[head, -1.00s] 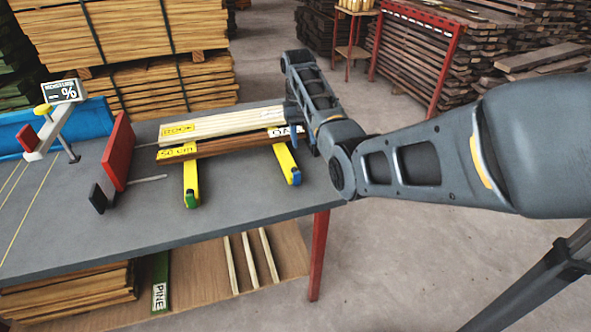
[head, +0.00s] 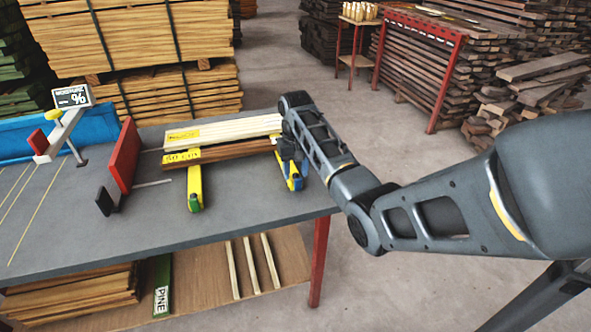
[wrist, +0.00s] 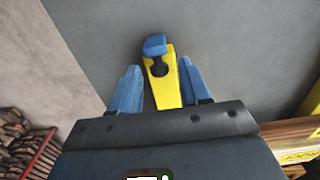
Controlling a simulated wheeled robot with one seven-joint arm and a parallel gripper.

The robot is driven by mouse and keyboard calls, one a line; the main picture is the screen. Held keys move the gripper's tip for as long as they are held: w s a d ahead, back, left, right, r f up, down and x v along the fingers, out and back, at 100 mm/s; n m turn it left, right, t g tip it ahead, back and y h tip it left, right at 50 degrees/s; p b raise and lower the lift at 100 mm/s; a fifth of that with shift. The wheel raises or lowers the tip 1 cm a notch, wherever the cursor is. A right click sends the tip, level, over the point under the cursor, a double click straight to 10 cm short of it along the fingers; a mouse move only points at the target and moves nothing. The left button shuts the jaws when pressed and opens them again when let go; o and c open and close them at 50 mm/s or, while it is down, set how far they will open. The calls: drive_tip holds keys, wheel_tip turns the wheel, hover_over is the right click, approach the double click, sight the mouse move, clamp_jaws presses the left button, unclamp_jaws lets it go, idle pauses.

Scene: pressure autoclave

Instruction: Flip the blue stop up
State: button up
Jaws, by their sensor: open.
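The blue stop (wrist: 155,46) is a small block at the end of a yellow bar (wrist: 164,88) in the wrist view. In the head view the stop (head: 295,184) sits at the near end of the right-hand yellow bar, close to the table's right edge. My gripper (wrist: 158,65) is open, its two blue fingers on either side of the yellow bar. The stop lies just past the fingertips, roughly centred between them. Whether a finger touches the bar cannot be told. In the head view my gripper (head: 290,160) is above this bar and partly hides it.
A second yellow bar (head: 194,182) with a green end lies to the left. Wooden boards (head: 225,135) rest across both bars. A red upright plate (head: 124,155) stands farther left. The grey table (head: 150,230) is clear in front.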

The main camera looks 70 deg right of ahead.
drive_tip(key=shift+f, duration=0.25)
clamp_jaws()
drive_tip(key=shift+w+d+f+g+y, duration=0.15)
drive_tip(key=shift+w+d+g+y, duration=0.1)
drive_tip(key=shift+d+g+y, duration=0.2)
idle(0.3)
drive_tip(key=shift+a, duration=0.1)
unclamp_jaws()
wheel_tip(320, 180, up, 8)
drive_tip(key=shift+w+d, duration=0.3)
drive_tip(key=shift+d, duration=0.05)
drive_tip(key=shift+f, duration=0.15)
idle(0.7)
